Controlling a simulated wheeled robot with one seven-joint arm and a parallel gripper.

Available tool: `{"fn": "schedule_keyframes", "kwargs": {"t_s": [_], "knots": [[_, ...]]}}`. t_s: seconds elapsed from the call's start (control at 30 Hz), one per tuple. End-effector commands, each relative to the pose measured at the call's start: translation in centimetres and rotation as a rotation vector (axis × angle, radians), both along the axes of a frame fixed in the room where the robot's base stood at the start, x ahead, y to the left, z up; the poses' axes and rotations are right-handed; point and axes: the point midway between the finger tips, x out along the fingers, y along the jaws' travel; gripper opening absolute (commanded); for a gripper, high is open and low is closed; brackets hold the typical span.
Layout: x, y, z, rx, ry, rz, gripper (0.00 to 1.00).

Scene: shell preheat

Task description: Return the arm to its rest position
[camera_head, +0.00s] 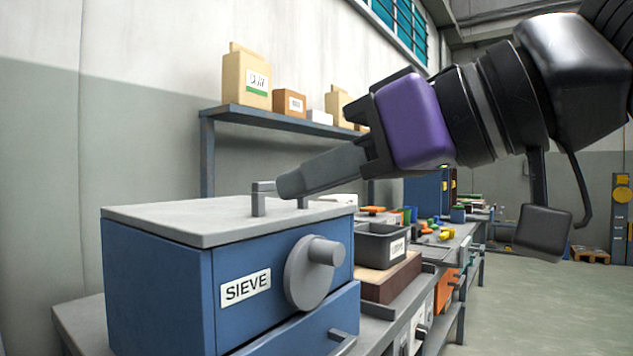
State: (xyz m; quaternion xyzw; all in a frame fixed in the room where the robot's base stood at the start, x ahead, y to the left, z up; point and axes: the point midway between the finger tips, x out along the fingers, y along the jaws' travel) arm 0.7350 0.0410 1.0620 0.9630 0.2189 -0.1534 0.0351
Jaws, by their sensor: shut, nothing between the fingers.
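My arm comes in from the upper right, with a purple section before the gripper. My gripper (290,184) points left and down and is shut, with nothing held. Its tips are close to a small grey bracket-like handle (259,197) on the top of a blue box labelled SIEVE (160,275). I cannot tell whether the tips touch the handle. The fingers hide part of the handle.
The SIEVE box has a round grey knob (314,272) and a drawer handle (333,340) on its front. Behind it a dark bin (381,243) stands on a long cluttered bench. A wall shelf (280,120) holds boxes. The floor (540,300) at right is open.

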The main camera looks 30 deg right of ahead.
Motion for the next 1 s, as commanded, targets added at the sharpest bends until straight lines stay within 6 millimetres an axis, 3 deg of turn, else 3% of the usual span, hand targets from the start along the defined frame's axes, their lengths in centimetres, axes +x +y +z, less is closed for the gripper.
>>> {"fn": "schedule_keyframes", "kwargs": {"t_s": [0.47,0.67,1.0], "knots": [[-0.5,0.7,-0.2,0.08,0.032,-0.01,0.0],[-2.2,3.2,-0.5,0.342,0.201,0.01,0.0],[-7.8,6.1,0.9,0.944,0.642,0.146,0.0]]}}
